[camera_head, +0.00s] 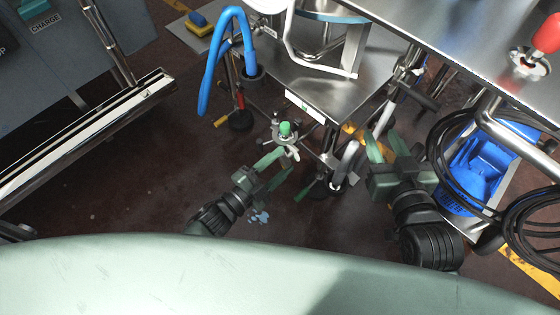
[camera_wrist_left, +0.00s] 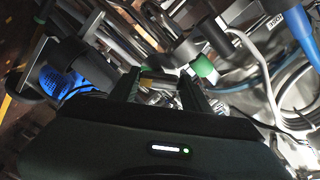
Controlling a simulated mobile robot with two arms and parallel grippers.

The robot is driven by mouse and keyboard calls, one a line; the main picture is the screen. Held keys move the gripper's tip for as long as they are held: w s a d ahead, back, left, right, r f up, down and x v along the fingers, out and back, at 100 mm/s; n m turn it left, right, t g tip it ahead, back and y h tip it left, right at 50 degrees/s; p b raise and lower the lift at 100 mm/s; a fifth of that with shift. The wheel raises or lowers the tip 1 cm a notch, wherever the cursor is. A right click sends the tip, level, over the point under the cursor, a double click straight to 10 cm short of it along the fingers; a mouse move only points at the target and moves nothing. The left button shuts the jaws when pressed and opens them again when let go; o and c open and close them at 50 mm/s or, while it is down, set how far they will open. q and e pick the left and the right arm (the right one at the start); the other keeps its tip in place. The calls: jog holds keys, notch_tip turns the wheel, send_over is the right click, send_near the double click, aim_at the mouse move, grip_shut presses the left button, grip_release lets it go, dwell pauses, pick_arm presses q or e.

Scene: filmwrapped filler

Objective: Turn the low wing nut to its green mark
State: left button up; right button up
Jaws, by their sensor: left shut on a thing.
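My left gripper (camera_head: 283,163) is low at the front of the steel cart, by a metal fitting with a green knob (camera_head: 285,128). In the left wrist view its two fingers (camera_wrist_left: 160,92) close from both sides on a small shiny metal part, which I take to be the low wing nut (camera_wrist_left: 158,84); its wings are mostly hidden. A green cap (camera_wrist_left: 205,67) shows just beyond the fingers. I cannot make out the green mark for certain. My right gripper (camera_head: 384,143) is open and apart to the right, with nothing seen between its fingers.
The steel cart (camera_head: 300,85) stands above the fitting, with a blue hose (camera_head: 212,55) at its left. A blue bin (camera_head: 470,175) and black cables (camera_head: 530,215) crowd the right. A grey cabinet with a chrome rail (camera_head: 90,130) is at left.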

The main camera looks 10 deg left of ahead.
pick_arm(q)
jog(key=shift+f+m, duration=0.1)
jog(key=shift+m, duration=0.4)
pick_arm(e)
jog(key=shift+f, duration=0.15)
pick_arm(q)
jog(key=o, duration=1.4)
jog(key=shift+c, duration=0.2)
jog(key=shift+s, duration=0.1)
pick_arm(e)
jog(key=shift+s, duration=0.1)
pick_arm(q)
jog(key=p+v, duration=0.1)
jog(key=v, duration=0.6)
jog(key=shift+s+a, duration=0.25)
jog(key=shift+a, duration=0.05)
pick_arm(e)
jog(key=s+d+f+g+h, duration=0.1)
jog(key=s+f+g, duration=0.2)
jog(key=f, duration=0.2)
jog(key=shift+s+d+f+g, duration=0.3)
jog(key=shift+d+g, duration=0.1)
